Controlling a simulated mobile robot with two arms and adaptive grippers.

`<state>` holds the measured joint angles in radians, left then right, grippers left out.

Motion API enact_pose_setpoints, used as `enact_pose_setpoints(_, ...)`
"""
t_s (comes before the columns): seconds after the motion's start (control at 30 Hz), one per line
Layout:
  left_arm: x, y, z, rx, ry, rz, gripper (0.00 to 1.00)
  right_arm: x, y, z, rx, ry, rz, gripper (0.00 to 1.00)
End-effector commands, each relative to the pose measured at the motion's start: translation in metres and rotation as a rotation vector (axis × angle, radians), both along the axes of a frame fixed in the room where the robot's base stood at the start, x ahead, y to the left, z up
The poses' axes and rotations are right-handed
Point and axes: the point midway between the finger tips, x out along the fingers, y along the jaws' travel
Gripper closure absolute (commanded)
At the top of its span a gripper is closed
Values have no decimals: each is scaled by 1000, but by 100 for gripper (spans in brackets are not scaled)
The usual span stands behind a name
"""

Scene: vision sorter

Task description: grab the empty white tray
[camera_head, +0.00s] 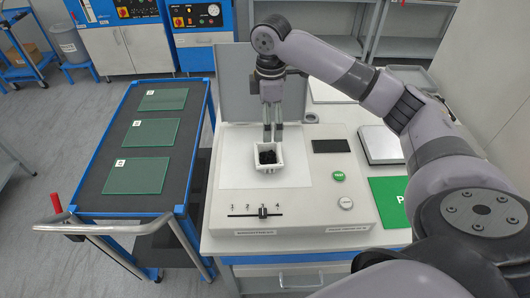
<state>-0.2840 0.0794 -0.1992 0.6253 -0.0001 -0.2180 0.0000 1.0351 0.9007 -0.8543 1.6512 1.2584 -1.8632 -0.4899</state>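A small white tray (257,169) sits on the white plate of the sorter machine. Dark pieces (267,157) lie in it, so it is not empty. My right gripper (273,138) points straight down at the tray's far rim. Its two fingers show a narrow gap between them, and the tips reach the rim. I cannot tell whether they clamp the rim or only stand beside it. My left gripper is not in view.
The sorter panel has a slider (263,212), a green button (339,176) and a black display (331,146). A scale (381,145) and a green mat (388,203) are to the right. A blue cart (112,206) with several green glass plates stands left.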

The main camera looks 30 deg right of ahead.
Motion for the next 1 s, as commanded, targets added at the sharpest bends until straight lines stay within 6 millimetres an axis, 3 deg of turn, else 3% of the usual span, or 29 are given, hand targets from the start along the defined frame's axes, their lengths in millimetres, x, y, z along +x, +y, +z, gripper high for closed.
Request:
enact_pose_setpoints(0.1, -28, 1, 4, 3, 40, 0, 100, -1, -1, -27, 0, 6, -2, 0)
enact_pose_setpoints(0.23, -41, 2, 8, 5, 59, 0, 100, -1, 0, -54, 0, 4, -1, 0)
enact_pose_setpoints(0.4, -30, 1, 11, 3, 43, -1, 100, 0, 0, -80, 0, 1, 0, 0)
enact_pose_setpoints(0.63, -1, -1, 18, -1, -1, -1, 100, 1, 0, -96, -1, 2, -1, 0)
enact_pose_setpoints(0.83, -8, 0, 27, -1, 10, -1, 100, 5, 0, -126, -1, 3, 0, 0)
enact_pose_setpoints(1.0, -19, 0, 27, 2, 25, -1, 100, 5, 0, -140, 0, -1, 0, 0)
